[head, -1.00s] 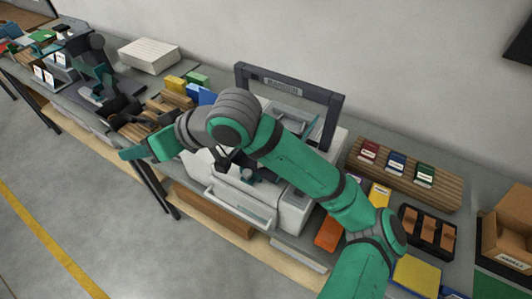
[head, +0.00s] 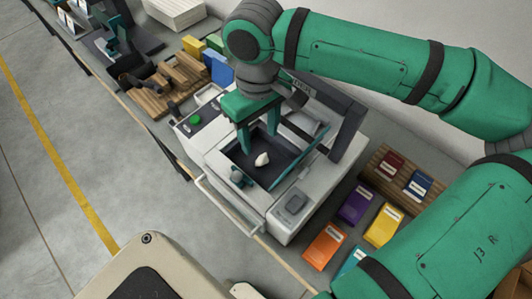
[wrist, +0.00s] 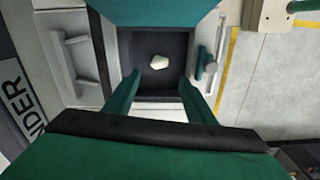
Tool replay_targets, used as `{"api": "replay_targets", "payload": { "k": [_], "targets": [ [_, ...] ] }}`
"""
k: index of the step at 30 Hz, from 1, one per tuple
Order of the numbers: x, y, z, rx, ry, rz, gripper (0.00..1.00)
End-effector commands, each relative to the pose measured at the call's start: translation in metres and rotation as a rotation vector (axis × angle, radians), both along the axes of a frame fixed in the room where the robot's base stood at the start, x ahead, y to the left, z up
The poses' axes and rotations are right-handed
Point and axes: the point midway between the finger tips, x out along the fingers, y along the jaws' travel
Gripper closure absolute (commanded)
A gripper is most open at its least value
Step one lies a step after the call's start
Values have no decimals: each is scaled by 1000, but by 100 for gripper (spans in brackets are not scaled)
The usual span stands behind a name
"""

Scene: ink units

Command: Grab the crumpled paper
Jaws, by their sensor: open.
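The crumpled paper (head: 262,159) is a small cream-white lump on the dark floor of an open recess in a white machine (head: 225,165). It also shows in the wrist view (wrist: 160,62), near the top middle of the dark recess. My gripper (head: 260,137) is open, with its green fingers pointing down over the recess. In the wrist view the two fingers (wrist: 160,82) stand apart, left and right below the paper. Nothing is between them. The paper is apart from both fingers.
A dark frame (head: 350,125) stands at the machine's back right. A knob (head: 240,178) sits at the recess's front edge, and a handle bar (head: 225,205) runs along the front. Purple (head: 356,203), orange (head: 324,246) and yellow (head: 384,226) packs lie to the right.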

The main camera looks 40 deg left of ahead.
Motion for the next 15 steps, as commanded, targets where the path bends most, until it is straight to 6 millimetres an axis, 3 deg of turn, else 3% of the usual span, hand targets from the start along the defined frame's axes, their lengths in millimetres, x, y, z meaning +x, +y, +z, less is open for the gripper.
{"api": "replay_targets", "payload": {
  "k": [6, 15],
  "targets": [
    [0, 0, -32, 1, 1, 1, 50],
    [1, -3, -54, 1, 1, -2, 50]
  ]
}}
